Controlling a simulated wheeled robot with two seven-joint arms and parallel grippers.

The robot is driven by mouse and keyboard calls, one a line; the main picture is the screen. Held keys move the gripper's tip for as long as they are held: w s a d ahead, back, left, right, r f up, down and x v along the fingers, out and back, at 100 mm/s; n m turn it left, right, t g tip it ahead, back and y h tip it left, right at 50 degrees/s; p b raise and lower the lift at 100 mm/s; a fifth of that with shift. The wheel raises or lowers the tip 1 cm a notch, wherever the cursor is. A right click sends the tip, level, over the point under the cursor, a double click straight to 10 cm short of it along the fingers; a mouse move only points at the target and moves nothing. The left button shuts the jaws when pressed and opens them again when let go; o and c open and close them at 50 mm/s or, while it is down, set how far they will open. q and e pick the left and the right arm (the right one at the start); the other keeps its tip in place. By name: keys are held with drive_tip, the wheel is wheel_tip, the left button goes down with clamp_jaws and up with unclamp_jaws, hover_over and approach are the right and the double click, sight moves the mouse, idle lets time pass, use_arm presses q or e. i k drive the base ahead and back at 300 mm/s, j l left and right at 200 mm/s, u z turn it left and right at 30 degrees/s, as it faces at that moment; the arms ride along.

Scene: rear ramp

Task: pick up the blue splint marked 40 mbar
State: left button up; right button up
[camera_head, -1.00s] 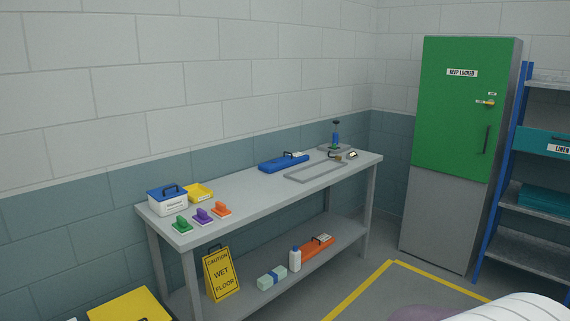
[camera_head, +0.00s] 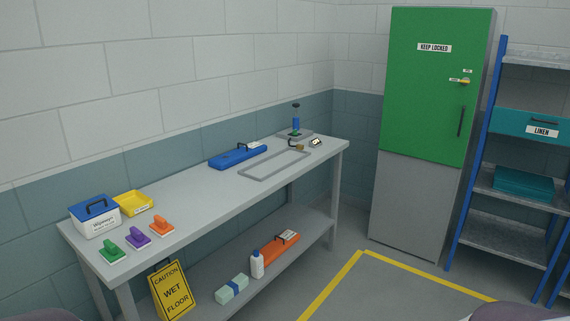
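A long blue splint (camera_head: 236,157) with a dark handle and a small pale label lies on the back part of the grey table (camera_head: 180,205), against the wall side. Its label is too small to read. An orange splint-like case (camera_head: 274,247) with a dark handle and a pale label lies on the table's lower shelf. Neither of my grippers shows in the head view.
A grey tray frame (camera_head: 275,163) lies right of the blue splint, with a blue pump (camera_head: 296,125) behind it. A white box with blue lid (camera_head: 94,216), a yellow tray (camera_head: 133,204) and coloured blocks stand at the left end. A wet-floor sign (camera_head: 171,292) leans in front.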

sight(224, 162)
drive_tip(key=i+z, duration=0.15)
drive_tip(key=i, duration=1.5)
